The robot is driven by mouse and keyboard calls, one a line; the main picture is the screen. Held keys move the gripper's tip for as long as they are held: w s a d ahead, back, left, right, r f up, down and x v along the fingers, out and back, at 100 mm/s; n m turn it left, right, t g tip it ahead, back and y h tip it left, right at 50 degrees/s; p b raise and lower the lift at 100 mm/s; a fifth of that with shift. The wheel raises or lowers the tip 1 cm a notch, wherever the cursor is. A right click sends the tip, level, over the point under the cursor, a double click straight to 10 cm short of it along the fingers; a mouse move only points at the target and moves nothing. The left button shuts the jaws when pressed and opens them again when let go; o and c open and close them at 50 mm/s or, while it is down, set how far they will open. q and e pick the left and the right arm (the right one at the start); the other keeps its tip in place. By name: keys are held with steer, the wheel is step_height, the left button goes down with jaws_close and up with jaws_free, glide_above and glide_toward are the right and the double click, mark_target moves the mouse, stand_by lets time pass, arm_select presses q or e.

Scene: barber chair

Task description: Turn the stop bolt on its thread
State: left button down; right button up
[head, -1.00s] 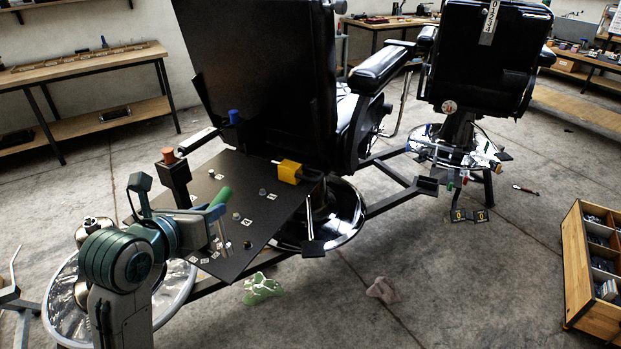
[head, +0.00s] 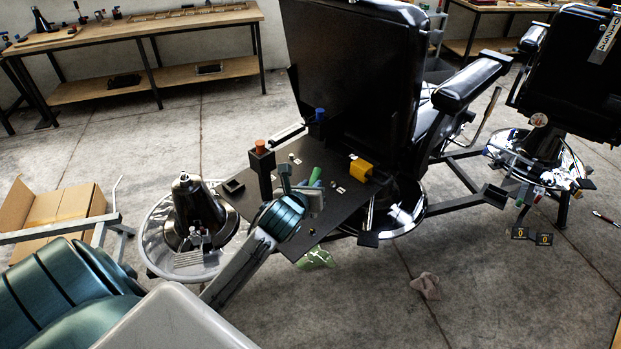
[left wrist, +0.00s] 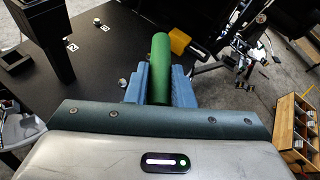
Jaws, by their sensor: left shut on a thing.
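A green cylinder (left wrist: 160,60) sits between the blue fingers of my left gripper (left wrist: 160,82) in the left wrist view. In the head view, the green cylinder (head: 315,175) rises from my left gripper (head: 312,193) over the black plate (head: 340,205) behind the chair back. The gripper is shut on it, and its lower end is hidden. I cannot tell whether the green cylinder is the stop bolt or a tool's handle. Small metal knobs stand by white labels on the plate; one knob (left wrist: 97,21) shows in the left wrist view. My right gripper is not in view.
A black post with an orange top (head: 261,147), a blue-topped post (head: 320,115) and a yellow block (head: 360,170) edge the plate. The black chair back (head: 350,75) rises behind. A chrome base (head: 195,215) and cardboard box (head: 65,205) stand left. A rag (head: 425,285) lies on open floor.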

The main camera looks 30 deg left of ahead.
arm_select(q)
steer(key=shift+s+f, duration=0.1)
steer(key=shift+f, duration=0.05)
steer(key=shift+f+b, duration=0.35)
steer(key=shift+f, duration=0.15)
step_height(320, 180, down, 5)
steer(key=shift+b, duration=0.9)
steer(key=shift+d+p, duration=0.1)
steer(key=shift+p, duration=0.35)
steer(key=shift+p, duration=0.45)
